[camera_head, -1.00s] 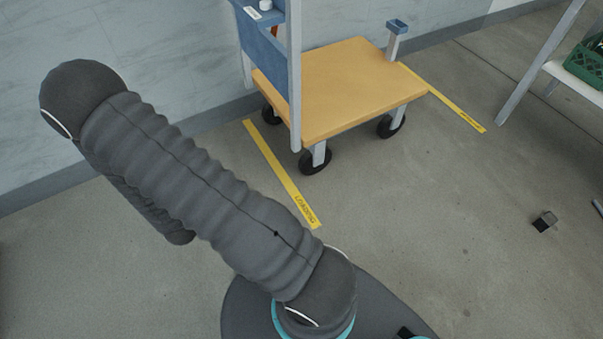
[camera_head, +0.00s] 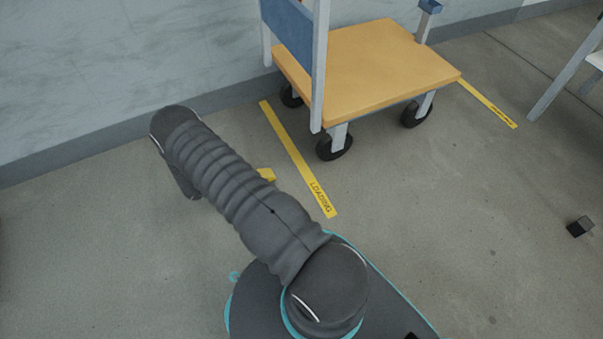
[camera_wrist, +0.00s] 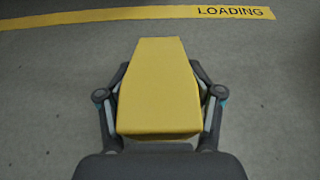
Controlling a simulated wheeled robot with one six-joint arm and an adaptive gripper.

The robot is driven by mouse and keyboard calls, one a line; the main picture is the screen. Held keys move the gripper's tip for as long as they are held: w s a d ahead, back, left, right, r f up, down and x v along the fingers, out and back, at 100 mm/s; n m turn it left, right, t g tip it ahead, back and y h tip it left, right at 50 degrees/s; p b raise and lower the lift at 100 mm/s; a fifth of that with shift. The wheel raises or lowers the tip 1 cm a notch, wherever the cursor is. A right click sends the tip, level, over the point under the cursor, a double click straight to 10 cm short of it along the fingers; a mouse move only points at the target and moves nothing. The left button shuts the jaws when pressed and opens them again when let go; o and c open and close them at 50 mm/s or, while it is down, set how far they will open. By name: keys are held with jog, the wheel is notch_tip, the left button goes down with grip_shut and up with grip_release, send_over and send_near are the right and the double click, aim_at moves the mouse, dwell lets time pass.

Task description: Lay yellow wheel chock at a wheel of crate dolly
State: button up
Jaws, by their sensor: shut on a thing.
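The yellow wheel chock (camera_wrist: 158,88) is between the fingers of my gripper (camera_wrist: 160,100) in the wrist view, shut on its two sides. A small part of the chock (camera_head: 266,174) shows behind my arm in the head view; the gripper itself is hidden there. The crate dolly (camera_head: 375,70) has a tan deck, a blue panel and black wheels. Its nearest wheel (camera_head: 334,143) stands to the right of the chock, across the yellow floor line, with a clear gap. Another wheel (camera_head: 416,113) is at the right front corner, and one (camera_head: 291,95) is at the left.
A yellow LOADING line (camera_head: 297,158) runs along the floor between chock and dolly; it also shows in the wrist view (camera_wrist: 90,16). A second line (camera_head: 487,104) lies to the right. A wall stands behind. A small dark block (camera_head: 580,227) lies at right on open floor.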

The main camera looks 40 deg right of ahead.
jog(key=shift+s+d+f, duration=0.1)
jog(key=shift+d+f, duration=0.1)
jog(key=shift+d, duration=0.15)
send_over(300, 171)
jog(key=shift+a, duration=0.1)
jog(key=shift+d+f+b, duration=0.15)
jog(key=shift+f+b, duration=0.2)
jog(key=shift+f, duration=0.5)
jog(key=shift+d+f+b, duration=0.1)
jog(key=shift+f+b, duration=0.2)
jog(key=shift+f, duration=0.55)
jog(key=shift+f, duration=0.15)
jog(key=o, duration=1.4)
